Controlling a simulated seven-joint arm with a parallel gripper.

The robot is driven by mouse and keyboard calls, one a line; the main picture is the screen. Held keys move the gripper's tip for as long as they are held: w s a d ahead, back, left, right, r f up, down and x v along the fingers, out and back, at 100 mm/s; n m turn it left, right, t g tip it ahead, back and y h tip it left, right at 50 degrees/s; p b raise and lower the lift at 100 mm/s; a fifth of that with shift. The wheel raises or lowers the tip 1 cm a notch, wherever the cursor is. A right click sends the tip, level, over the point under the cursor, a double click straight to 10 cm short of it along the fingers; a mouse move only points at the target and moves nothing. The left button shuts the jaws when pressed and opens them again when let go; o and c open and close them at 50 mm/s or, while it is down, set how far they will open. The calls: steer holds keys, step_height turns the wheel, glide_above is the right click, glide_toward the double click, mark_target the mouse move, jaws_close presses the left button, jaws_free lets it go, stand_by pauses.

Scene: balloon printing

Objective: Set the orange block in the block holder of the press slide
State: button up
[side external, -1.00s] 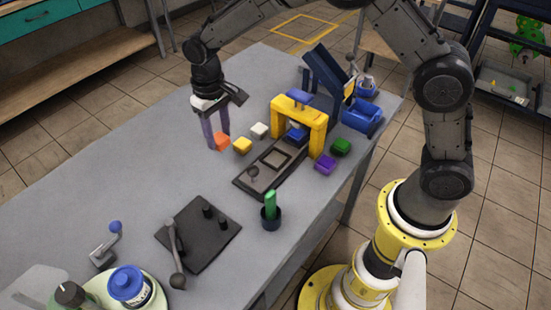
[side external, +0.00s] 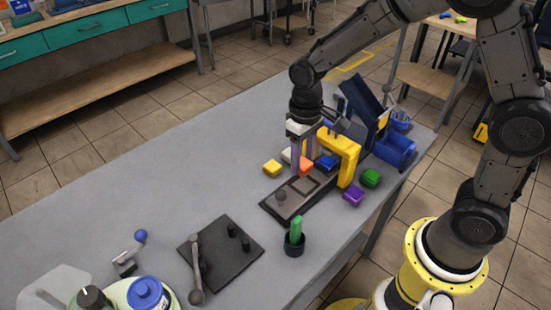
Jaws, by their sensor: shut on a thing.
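My gripper (side external: 302,168) is shut on the orange block (side external: 307,167) and holds it just above or at the back part of the press slide, beside the yellow press frame. I cannot tell whether the block touches the slide. The dark press slide (side external: 271,208) lies on the table and runs under the yellow press frame (side external: 347,172). The square block holder (side external: 304,186) on the slide shows as a recess in front of the orange block. A small knob (side external: 281,196) stands on the slide's near end. A blue block (side external: 327,162) shows under the frame.
A yellow block (side external: 272,168) and a partly hidden white block (side external: 287,156) lie left of the slide. Purple (side external: 353,196) and green (side external: 371,178) blocks lie right of it. Blue bins (side external: 396,152) stand behind. The table's left middle is clear.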

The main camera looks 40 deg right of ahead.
steer(key=shift+s+d+r, duration=0.25)
steer(key=shift+d+r, duration=0.2)
steer(key=shift+d, duration=0.05)
steer(key=shift+f, duration=2.45)
steer(key=shift+f, duration=1)
steer(key=o, duration=1.2)
